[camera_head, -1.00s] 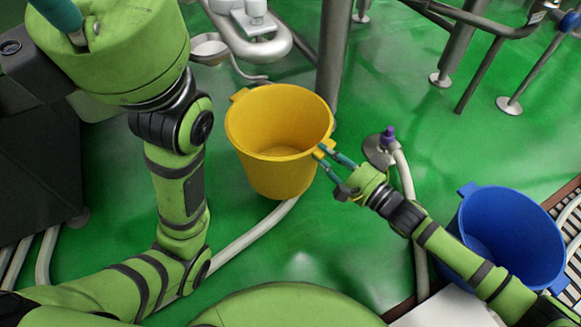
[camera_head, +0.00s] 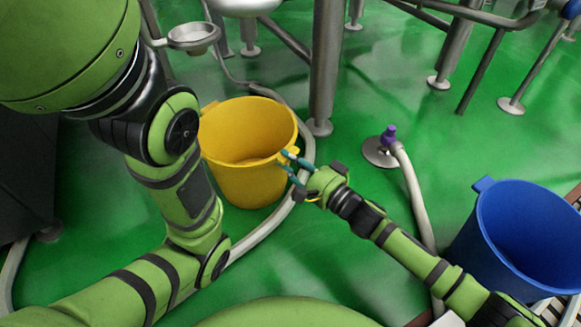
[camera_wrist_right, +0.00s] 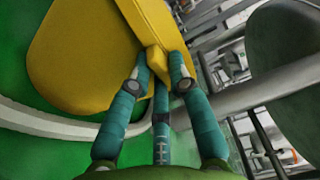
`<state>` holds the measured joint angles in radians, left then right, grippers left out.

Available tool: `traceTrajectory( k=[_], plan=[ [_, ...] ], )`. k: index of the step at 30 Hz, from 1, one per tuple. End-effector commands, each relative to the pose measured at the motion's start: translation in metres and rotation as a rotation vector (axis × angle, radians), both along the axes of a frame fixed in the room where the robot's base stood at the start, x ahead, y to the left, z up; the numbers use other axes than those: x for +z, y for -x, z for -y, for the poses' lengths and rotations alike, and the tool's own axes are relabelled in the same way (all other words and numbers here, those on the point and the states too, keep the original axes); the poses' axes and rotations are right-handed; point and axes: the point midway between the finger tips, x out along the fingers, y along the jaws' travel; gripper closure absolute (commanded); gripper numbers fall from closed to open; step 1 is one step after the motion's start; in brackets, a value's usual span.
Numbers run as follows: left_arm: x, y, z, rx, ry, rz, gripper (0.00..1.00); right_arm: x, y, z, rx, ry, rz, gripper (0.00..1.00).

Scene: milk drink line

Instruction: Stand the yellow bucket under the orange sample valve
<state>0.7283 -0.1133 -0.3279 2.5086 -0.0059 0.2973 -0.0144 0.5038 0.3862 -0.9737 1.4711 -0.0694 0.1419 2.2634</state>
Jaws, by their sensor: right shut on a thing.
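The yellow bucket (camera_head: 247,180) is upright in the head view, left of the middle, with its open top facing up. My right gripper (camera_head: 290,165) is shut on the small lug at the right of its rim. In the right wrist view the bucket (camera_wrist_right: 75,60) fills the upper left, and my right gripper's teal fingers (camera_wrist_right: 158,70) close on its lug. I cannot tell whether the bucket touches the floor. My left arm is at the left of the head view, its gripper out of frame. I cannot make out the orange sample valve for certain.
A steel post (camera_head: 325,75) stands just right of and behind the bucket. A pale hose (camera_head: 272,225) curves close around it. A small round steel cup (camera_head: 194,36) is up left. A purple-tipped hose (camera_head: 389,135) and blue bucket (camera_head: 520,235) are to the right. Green floor is open between.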

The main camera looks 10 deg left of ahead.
Motion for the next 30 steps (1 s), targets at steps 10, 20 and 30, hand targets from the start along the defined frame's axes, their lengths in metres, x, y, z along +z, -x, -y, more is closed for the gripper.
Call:
traceTrajectory(
  k=[10, 20, 30],
  plan=[
    [0.0, 0.0, 0.0, 0.001, 0.0, 0.0, 0.55, 0.003, 0.0, -0.001, 0.003, -0.007, 0.007, 1.0],
    [0.0, 0.0, 0.0, 0.001, 0.001, 0.002, 0.55, -0.002, 0.0, 0.0, 0.001, -0.001, 0.001, 0.57],
    [0.014, -0.011, 0.005, 0.015, -0.028, -0.04, 0.55, 0.005, 0.015, 0.019, -0.001, 0.0, -0.005, 0.57]
  ],
)
